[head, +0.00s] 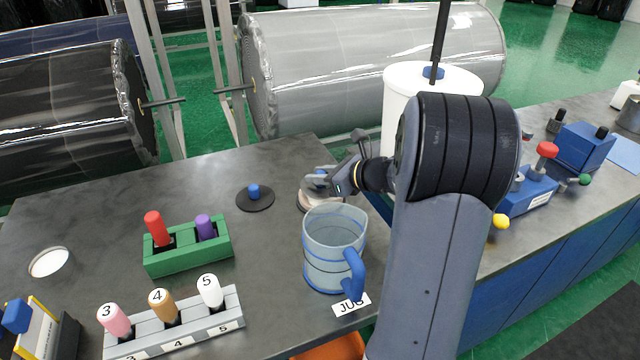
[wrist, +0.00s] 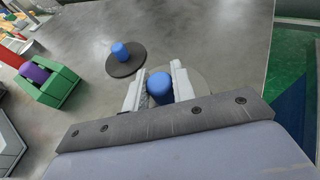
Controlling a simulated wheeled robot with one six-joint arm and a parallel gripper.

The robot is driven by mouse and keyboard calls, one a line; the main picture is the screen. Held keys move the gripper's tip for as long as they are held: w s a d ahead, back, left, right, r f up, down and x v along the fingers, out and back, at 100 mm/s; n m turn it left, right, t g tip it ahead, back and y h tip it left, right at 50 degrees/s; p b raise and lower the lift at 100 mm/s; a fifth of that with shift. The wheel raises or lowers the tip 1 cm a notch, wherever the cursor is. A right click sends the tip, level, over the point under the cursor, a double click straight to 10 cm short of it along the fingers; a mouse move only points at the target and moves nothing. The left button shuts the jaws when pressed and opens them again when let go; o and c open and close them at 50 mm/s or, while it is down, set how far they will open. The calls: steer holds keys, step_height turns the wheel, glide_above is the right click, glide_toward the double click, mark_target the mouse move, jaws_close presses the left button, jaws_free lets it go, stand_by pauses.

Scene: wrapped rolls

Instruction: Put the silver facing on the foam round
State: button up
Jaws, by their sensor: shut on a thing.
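My gripper (head: 325,184) is shut on the blue knob of the silver facing, at the table's far edge beyond the clear jug. In the wrist view the blue knob (wrist: 160,90) stands between both fingers, and the facing's grey disc (wrist: 192,80) spreads around it, blending with the table. In the head view a pale round, apparently the foam round (head: 308,206), shows just under my gripper. The facing appears over it. I cannot tell whether they touch, since my fingers hide much of both.
A black disc with a blue knob (head: 254,200) lies left of my gripper. The clear jug (head: 333,245) stands close in front. A green block with red and purple pegs (head: 188,247) and a grey numbered peg rack (head: 175,325) are nearer.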

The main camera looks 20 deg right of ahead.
steer(key=shift+f, duration=1.1)
steer(key=shift+f, duration=0.15)
steer(key=o, duration=1)
steer(key=shift+r, duration=0.25)
steer(key=v, duration=1.2)
steer(key=shift+f, duration=0.2)
